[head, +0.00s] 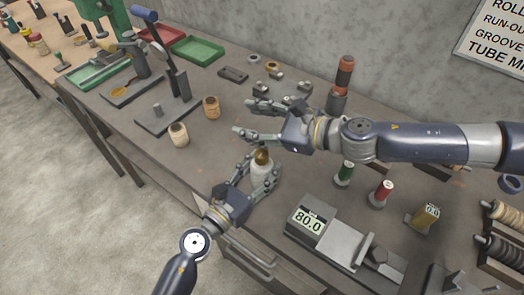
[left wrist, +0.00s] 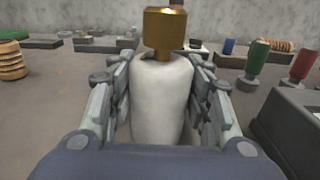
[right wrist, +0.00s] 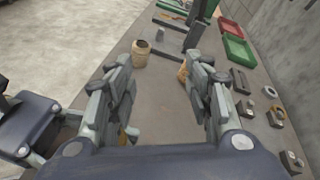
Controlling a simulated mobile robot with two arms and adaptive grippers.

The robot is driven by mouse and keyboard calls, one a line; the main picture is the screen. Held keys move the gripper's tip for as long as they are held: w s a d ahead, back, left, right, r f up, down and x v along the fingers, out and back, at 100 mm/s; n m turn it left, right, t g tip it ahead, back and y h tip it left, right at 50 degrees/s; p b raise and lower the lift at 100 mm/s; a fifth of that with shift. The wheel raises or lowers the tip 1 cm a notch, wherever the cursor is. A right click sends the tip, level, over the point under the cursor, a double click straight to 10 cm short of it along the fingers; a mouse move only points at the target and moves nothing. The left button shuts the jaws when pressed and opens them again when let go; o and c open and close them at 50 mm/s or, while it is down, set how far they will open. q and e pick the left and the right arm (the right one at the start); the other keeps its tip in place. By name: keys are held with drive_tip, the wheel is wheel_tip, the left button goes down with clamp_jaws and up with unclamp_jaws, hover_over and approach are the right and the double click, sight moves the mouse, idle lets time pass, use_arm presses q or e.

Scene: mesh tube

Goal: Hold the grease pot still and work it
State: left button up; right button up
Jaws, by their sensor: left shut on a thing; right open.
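The grease pot (head: 261,167) is a white, rounded pot with a brass plunger top (head: 262,155). It stands upright on the bench. My left gripper (head: 262,185) is shut around its white body; the left wrist view shows the pot (left wrist: 160,100) between the fingers, with the brass top (left wrist: 165,30) clear above them. My right gripper (head: 245,118) is open and empty, above and just behind the pot, with its fingers pointing left. In the right wrist view the gap between its fingers (right wrist: 160,90) shows only the bench and things beyond it.
Two small tan spools (head: 179,135) (head: 211,107) stand left of the grippers. A scale reading 80.0 (head: 308,225) sits at the front right. Green (head: 345,173) and red (head: 382,190) handled tools stand right of the pot. A dark stand (head: 168,112) and trays are at the far left.

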sight(264, 153)
drive_tip(key=s+d+g, duration=0.5)
drive_tip(key=s+d, duration=0.1)
drive_tip(key=d, duration=0.6)
drive_tip(key=shift+g+y, duration=0.3)
drive_tip(key=x, duration=1.1)
drive_tip(key=shift+s+f, duration=0.15)
drive_tip(key=shift+f, duration=0.2)
drive_tip(key=shift+c, duration=0.4)
drive_tip(key=c, duration=1)
